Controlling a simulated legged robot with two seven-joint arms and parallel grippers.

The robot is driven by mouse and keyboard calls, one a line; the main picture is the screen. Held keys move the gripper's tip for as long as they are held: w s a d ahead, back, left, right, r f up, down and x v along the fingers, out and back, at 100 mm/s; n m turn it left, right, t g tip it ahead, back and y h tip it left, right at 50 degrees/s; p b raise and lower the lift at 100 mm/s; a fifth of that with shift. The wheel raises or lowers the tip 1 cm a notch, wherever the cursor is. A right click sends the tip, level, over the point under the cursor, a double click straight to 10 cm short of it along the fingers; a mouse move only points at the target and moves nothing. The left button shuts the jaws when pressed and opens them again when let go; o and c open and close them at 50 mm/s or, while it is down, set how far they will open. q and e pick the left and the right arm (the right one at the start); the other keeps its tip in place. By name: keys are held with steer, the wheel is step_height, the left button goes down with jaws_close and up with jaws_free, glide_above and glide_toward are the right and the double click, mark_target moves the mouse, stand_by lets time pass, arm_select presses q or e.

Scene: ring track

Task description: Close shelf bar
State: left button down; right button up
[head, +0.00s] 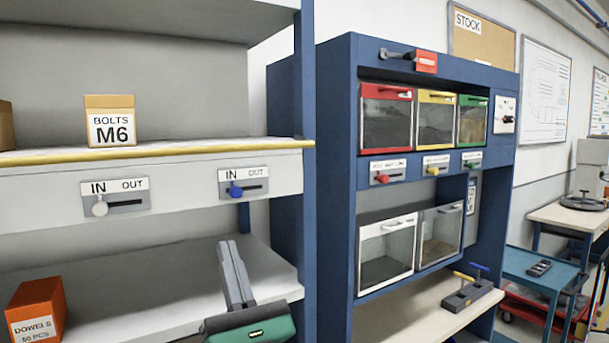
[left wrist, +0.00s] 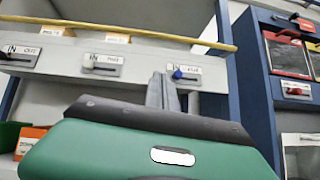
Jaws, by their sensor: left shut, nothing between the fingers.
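The yellow shelf bar (head: 160,151) runs along the front top edge of the shelf, and it also shows in the left wrist view (left wrist: 125,31). Below it, the white shelf front carries IN/OUT slider plates. A white knob (head: 100,208) and a blue knob (head: 236,190) each sit at the IN side of their slots; the blue knob also shows in the left wrist view (left wrist: 178,74). My left gripper (head: 231,245) is shut and empty, its fingers pointing up, below the blue knob's plate in the picture and apart from the bar. My right gripper is not in view.
A BOLTS M6 box (head: 110,120) stands on the shelf behind the bar. An orange DOWELS box (head: 37,308) sits on the lower shelf. A blue upright (head: 306,100) bounds the shelf on the right. Beyond it stands a blue cabinet (head: 337,150) with coloured bins.

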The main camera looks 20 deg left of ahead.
arm_select(q)
steer(key=w+a+r+p, duration=0.1)
steer(key=a+r+p, duration=0.1)
steer(key=r, duration=0.1)
steer(key=w+a+r+n+y+p, duration=0.1)
steer(key=a+r+p, duration=0.1)
steer(key=r+p, duration=0.1)
steer(key=w+a+r+n+g+p, duration=0.1)
steer(key=w+a+r+p, duration=0.1)
steer(key=r, duration=0.3)
steer(key=shift+a+r, duration=0.25)
steer(key=shift+a, duration=0.05)
steer(key=shift+w+d, duration=0.1)
